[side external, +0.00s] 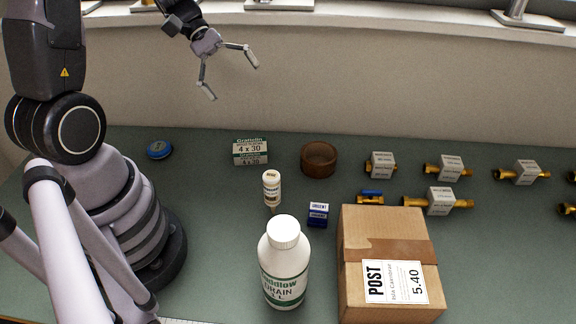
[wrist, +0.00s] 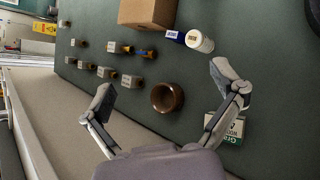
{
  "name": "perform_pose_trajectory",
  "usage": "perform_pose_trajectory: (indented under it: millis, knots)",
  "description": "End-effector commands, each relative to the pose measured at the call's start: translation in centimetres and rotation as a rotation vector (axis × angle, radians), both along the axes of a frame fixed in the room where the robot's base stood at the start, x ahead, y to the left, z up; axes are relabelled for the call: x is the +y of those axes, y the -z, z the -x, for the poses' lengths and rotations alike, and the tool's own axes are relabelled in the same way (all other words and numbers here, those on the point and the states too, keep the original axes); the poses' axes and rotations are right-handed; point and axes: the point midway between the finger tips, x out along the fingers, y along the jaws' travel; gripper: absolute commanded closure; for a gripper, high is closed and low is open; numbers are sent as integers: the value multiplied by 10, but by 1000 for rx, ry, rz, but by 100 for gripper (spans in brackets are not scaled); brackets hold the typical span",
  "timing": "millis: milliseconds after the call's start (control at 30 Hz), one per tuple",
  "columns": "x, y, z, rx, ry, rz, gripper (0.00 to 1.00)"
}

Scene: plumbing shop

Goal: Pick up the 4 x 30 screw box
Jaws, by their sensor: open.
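The 4 x 30 screw box (side external: 250,151) is a small white and green box on the green counter, near the wall. In the side view it stands left of a brown round bowl. In the wrist view the screw box (wrist: 236,129) shows at the right, partly hidden behind one finger. My gripper (side external: 234,79) is open and empty, raised well above the counter and above the box in the side picture. In the wrist view my gripper (wrist: 172,84) has its fingers spread wide, with the brown bowl (wrist: 167,97) visible between them.
The brown bowl (side external: 319,158) is right of the box. A blue tin (side external: 159,149) lies left. A small white bottle (side external: 271,188), a dark blue box (side external: 318,215), a large drain bottle (side external: 284,266) and a parcel (side external: 390,219) stand nearer. Several tagged brass fittings (side external: 441,201) lie right.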

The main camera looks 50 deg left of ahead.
Motion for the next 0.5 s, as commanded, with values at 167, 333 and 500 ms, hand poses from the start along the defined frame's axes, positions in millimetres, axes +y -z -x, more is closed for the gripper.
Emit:
perform_pose_trajectory:
  millis: [167,333,500]
  knots:
    - [40,69,-31,148,-377,263,6]
    - [82,144,-40,253,-742,449,6]
    - [107,204,-30,325,-1008,548,6]
